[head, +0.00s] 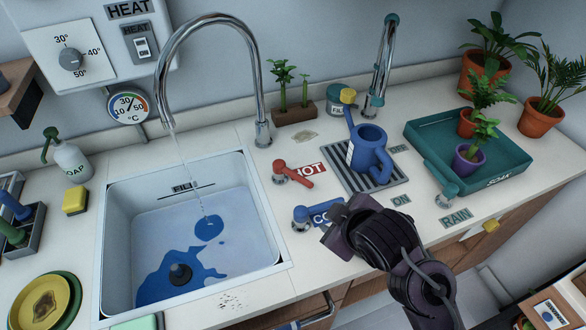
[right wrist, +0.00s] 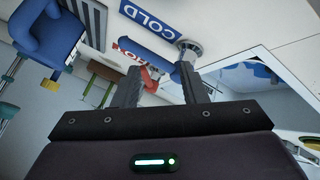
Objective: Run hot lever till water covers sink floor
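The white sink (head: 122,215) has a thin stream falling into it from the curved chrome faucet (head: 262,100). Blue patches (head: 165,283) lie around the dark drain (head: 180,274) and under the stream; the rest of the floor looks pale. The red hot lever (head: 294,171) is beside the HOT label, and it also shows in the right wrist view (right wrist: 149,76). The blue cold lever (head: 312,213) is nearer the counter's front. My right gripper (head: 334,226) is close to the cold lever, its fingers apart and empty (right wrist: 158,75). My left gripper is out of view.
A blue watering can (head: 370,150) stands on a grate right of the levers. A teal tray (head: 425,150) holds potted plants. Soap (head: 70,160) and a yellow sponge (head: 75,201) are left of the sink. A round gauge (head: 129,105) hangs on the wall.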

